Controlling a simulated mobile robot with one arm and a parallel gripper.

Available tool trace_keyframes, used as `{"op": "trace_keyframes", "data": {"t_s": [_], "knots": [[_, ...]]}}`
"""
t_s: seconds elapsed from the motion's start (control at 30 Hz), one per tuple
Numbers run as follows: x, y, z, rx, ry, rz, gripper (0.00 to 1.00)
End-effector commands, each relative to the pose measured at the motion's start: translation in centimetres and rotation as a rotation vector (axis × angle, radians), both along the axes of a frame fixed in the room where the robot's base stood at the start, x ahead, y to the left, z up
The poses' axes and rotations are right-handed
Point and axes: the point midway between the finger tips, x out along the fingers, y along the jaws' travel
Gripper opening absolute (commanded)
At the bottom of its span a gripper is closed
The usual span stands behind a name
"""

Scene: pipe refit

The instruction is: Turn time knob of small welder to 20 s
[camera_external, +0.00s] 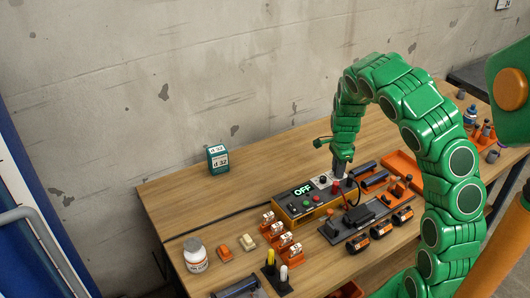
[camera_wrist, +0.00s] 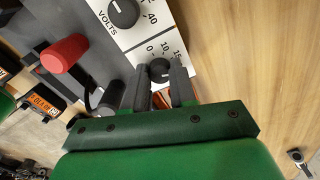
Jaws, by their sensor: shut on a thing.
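The small welder (camera_external: 298,208) stands on the wooden table, its display reading OFF in green. In the wrist view its white panel (camera_wrist: 150,37) carries a black knob marked VOLTS (camera_wrist: 124,12) and a second, lower black knob (camera_wrist: 160,69), the time knob, with a scale showing 0, 10 and 15. My gripper (camera_wrist: 162,76) is shut on this lower knob, one finger on each side. The fingers hide part of the scale, and I cannot read the pointer setting surely. In the external view my gripper (camera_external: 341,170) reaches down onto the welder's right end.
A red-handled part (camera_wrist: 64,52) stands left of the panel. A dark fixture plate (camera_external: 358,219) lies in front of the welder. Orange blocks (camera_external: 285,239), a white bottle (camera_external: 195,256) and a teal box (camera_external: 217,158) are on the table. The table's back left is mostly clear.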

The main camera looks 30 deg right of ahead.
Motion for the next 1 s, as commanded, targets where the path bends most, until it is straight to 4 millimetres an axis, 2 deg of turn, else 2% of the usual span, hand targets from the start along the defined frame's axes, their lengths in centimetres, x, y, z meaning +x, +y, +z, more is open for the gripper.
{"op": "trace_keyframes", "data": {"t_s": [0.4,0.97,1.0], "knots": [[0.03,0.00,0.04,0.000,-0.001,-0.203,0.00],[0.05,0.00,0.04,-0.001,-0.002,-0.235,0.00],[0.05,0.00,0.04,-0.001,-0.002,-0.235,0.27]]}}
